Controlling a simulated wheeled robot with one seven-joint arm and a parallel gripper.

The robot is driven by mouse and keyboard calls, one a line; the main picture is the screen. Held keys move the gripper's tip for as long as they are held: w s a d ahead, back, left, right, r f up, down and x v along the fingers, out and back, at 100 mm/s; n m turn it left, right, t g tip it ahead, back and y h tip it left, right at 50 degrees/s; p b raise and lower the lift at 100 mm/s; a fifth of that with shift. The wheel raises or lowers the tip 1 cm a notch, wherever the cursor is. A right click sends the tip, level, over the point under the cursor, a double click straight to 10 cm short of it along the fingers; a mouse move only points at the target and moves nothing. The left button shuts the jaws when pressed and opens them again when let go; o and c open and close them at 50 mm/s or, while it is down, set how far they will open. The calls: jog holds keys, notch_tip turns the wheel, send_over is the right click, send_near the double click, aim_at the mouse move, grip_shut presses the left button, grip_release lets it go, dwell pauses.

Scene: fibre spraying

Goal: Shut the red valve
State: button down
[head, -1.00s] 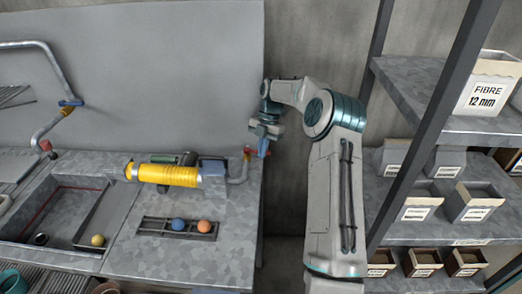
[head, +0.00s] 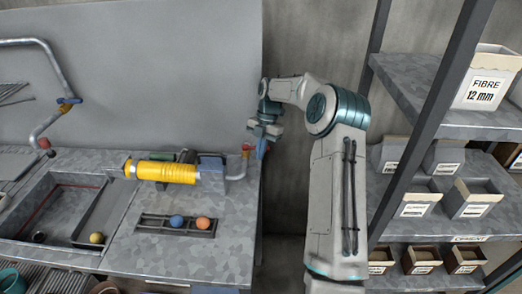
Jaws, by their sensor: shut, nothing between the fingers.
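A small red-orange fitting (head: 248,147) tops the upright end of the grey pipe (head: 240,169) at the bench's right edge. It looks like the red valve, but its handle is too small to make out. My gripper (head: 262,149) points down just right of it, with the fingers shut and empty. I cannot tell whether the fingertips touch the fitting. Another dark red piece (head: 44,143) sits at the lower end of the bent pipe on the left. A blue handle (head: 69,100) sits higher on that pipe.
The yellow cylinder (head: 165,172) lies on the metal bench (head: 200,255). A slotted rack holds a blue ball (head: 177,221) and an orange ball (head: 202,223). A sink (head: 60,205) is at left. Shelves (head: 445,118) with bins stand at right, beyond my arm.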

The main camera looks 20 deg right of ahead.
notch_tip(320, 180, up, 10)
jog(key=w, duration=0.1)
jog(key=shift+w+d+f+b, duration=0.25)
jog(key=shift+d+b, duration=0.15)
jog(key=shift+d, duration=0.05)
jog(key=shift+a, duration=0.1)
dwell(0.3)
